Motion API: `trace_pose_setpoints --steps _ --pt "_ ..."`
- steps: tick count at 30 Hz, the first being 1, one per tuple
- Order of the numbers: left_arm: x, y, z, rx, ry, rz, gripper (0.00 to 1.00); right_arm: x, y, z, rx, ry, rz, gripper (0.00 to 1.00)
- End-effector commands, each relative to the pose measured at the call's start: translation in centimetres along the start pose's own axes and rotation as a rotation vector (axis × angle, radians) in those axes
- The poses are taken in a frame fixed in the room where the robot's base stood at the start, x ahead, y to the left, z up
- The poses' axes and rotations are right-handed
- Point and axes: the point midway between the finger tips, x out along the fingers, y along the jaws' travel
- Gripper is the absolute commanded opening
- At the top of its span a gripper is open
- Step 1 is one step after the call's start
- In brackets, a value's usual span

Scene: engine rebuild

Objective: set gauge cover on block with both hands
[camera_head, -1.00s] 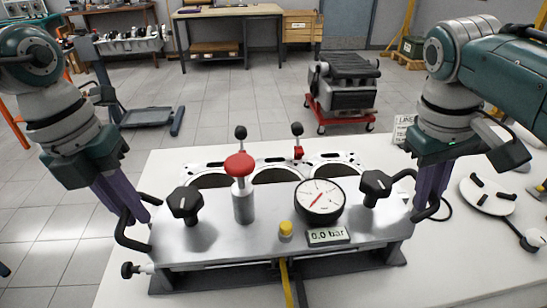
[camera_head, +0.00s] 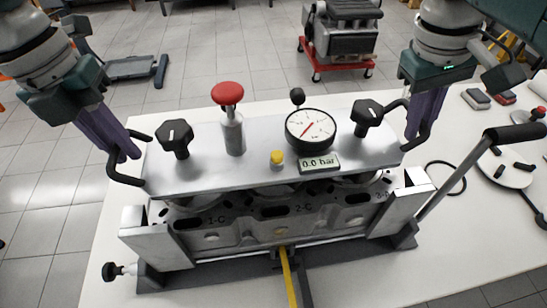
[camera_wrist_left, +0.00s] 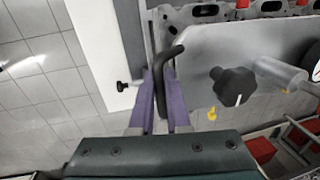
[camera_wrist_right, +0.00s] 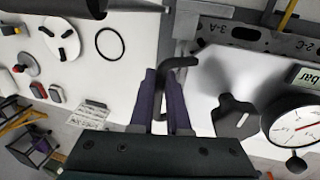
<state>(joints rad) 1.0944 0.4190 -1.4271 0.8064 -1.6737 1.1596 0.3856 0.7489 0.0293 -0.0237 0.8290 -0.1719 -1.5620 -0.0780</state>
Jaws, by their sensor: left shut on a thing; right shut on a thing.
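The gauge cover (camera_head: 215,173) is a flat silver plate with a dial gauge (camera_head: 311,127), a red plunger, black knobs and a handle at each end. My left gripper (camera_head: 124,153) is shut on its left handle, which shows between purple fingers in the left wrist view (camera_wrist_left: 165,80). My right gripper (camera_head: 412,138) is shut on the right handle, also seen in the right wrist view (camera_wrist_right: 168,78). The cover is roughly level over the grey engine block (camera_head: 240,235), hiding most of its top. Openings show below the cover's front edge; I cannot tell whether they touch.
The block stands on a dark base on a white table (camera_head: 440,275). A black-gripped lever (camera_head: 465,175) rises at the block's right. A white disc (camera_head: 510,166) with black pegs lies further right. A black knob (camera_head: 113,271) sticks out at the left.

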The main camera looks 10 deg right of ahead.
Motion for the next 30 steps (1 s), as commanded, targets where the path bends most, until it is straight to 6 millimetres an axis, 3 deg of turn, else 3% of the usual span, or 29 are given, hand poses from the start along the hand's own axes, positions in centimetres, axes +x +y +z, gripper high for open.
trace_pose_setpoints --steps 11,27,28,30 --pt "1.2 0.1 0.1 0.001 -0.003 -0.003 0.0 1.2 -0.3 -0.1 0.0 0.003 0.0 0.0" --pt "5.1 0.8 0.1 0.001 -0.003 -0.003 0.0 5.0 -1.1 -0.1 0.0 0.003 0.0 0.0" --pt "4.9 0.8 0.1 0.001 -0.002 -0.002 0.17 4.8 -1.1 0.0 0.0 0.001 -0.001 0.17" --pt "4.7 0.8 0.0 0.001 -0.001 -0.002 0.25 4.7 -1.0 0.0 0.0 0.0 -0.001 0.25"
